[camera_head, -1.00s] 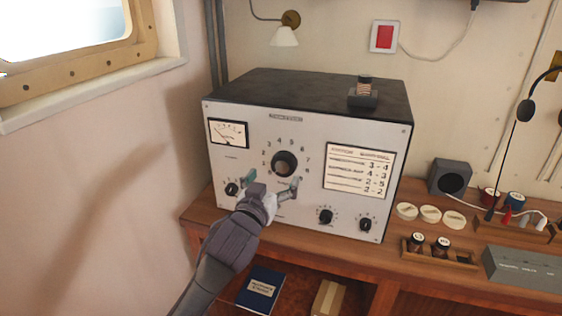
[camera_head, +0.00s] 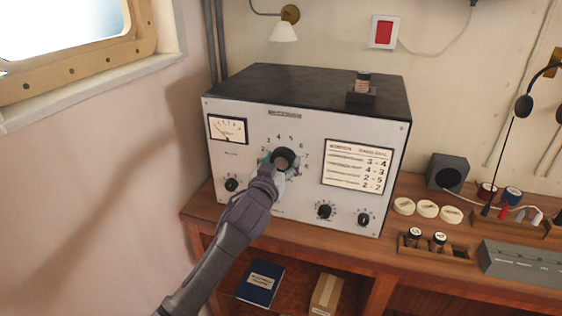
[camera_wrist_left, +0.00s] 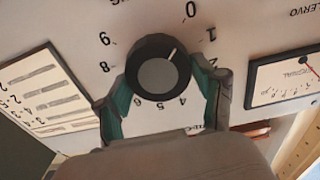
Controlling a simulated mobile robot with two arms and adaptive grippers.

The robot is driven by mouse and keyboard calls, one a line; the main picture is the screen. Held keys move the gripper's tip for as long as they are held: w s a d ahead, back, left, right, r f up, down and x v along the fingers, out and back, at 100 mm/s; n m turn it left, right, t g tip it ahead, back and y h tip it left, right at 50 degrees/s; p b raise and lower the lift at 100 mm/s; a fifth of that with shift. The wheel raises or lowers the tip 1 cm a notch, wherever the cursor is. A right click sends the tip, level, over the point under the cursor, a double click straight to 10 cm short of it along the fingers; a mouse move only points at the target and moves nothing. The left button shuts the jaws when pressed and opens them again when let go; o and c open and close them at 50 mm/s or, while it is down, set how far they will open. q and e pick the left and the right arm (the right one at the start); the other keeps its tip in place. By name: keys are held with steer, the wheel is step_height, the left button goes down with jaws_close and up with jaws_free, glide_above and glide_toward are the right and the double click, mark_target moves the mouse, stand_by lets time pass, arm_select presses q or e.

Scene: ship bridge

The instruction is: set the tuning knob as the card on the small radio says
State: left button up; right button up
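The tuning knob (camera_wrist_left: 158,78) is the large black round one in the middle of the grey radio set's front panel (camera_head: 232,200). My left gripper (camera_head: 281,160) has its teal-padded fingers on either side of the knob, and the pads appear to touch it. In the wrist view, which is upside down, the knob's white line points roughly at 0. The numbers run around it; some are hidden by the fingers. A printed card (camera_head: 357,165) to the knob's right shows rows ending 3-4, 4-3, 2-5 and 2-2. My right gripper is not in view.
A meter (camera_head: 228,129) and small knobs (camera_head: 324,211) share the panel. A dark speaker-like box (camera_head: 447,172), white discs (camera_head: 428,209), a wooden tray (camera_head: 437,256) and a grey box (camera_head: 525,264) stand on the desk at right. A wall is close on the left.

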arm_select(q)
steer(key=c, duration=0.5)
